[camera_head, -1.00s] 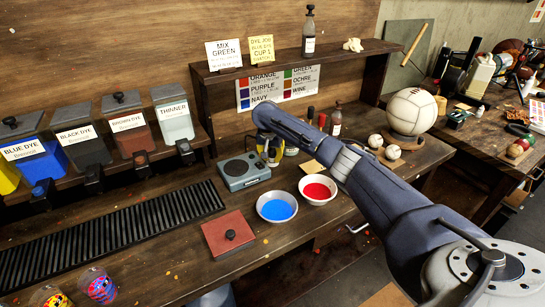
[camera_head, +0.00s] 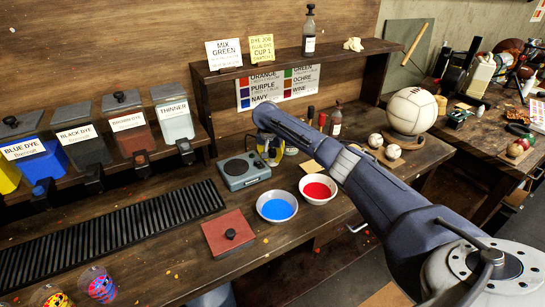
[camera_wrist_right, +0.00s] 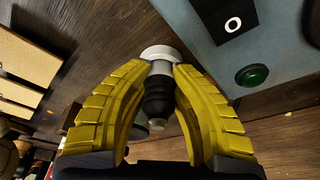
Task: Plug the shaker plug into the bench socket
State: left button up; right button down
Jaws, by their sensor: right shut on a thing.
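My right gripper (camera_wrist_right: 158,72) has yellow fingers and is shut on a dark, ribbed plug-like piece (camera_wrist_right: 159,95), which I take to be the shaker plug. A white round part (camera_wrist_right: 160,52) shows at the fingertips, but I cannot tell whether it belongs to the plug or to the bench socket. In the head view the right gripper (camera_head: 270,156) is at the back of the bench, just right of the grey-blue shaker (camera_head: 243,176), mostly hidden by my arm. The shaker's side (camera_wrist_right: 255,45) with a green button fills the upper right of the wrist view. My left gripper is out of view.
A blue dye bowl (camera_head: 277,206) and a red dye bowl (camera_head: 318,189) stand in front of the right gripper. A shelf (camera_head: 300,60) overhangs the back.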

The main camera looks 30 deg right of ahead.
aim_at(272, 148)
jog(key=shift+s+a+f, duration=0.15)
jog(key=shift+s+f, duration=0.05)
jog(key=shift+f, duration=0.65)
dwell(0.9)
jog(key=shift+w+r, duration=0.15)
jog(key=shift+r, duration=0.35)
jog(key=shift+r, duration=0.35)
jog(key=shift+r, duration=0.2)
jog(key=shift+d, duration=0.3)
dwell(0.6)
jog(key=shift+a, duration=0.15)
dwell(0.6)
jog(key=shift+r, duration=0.15)
jog(key=shift+r, duration=3.1)
jog(key=shift+w+r, duration=0.1)
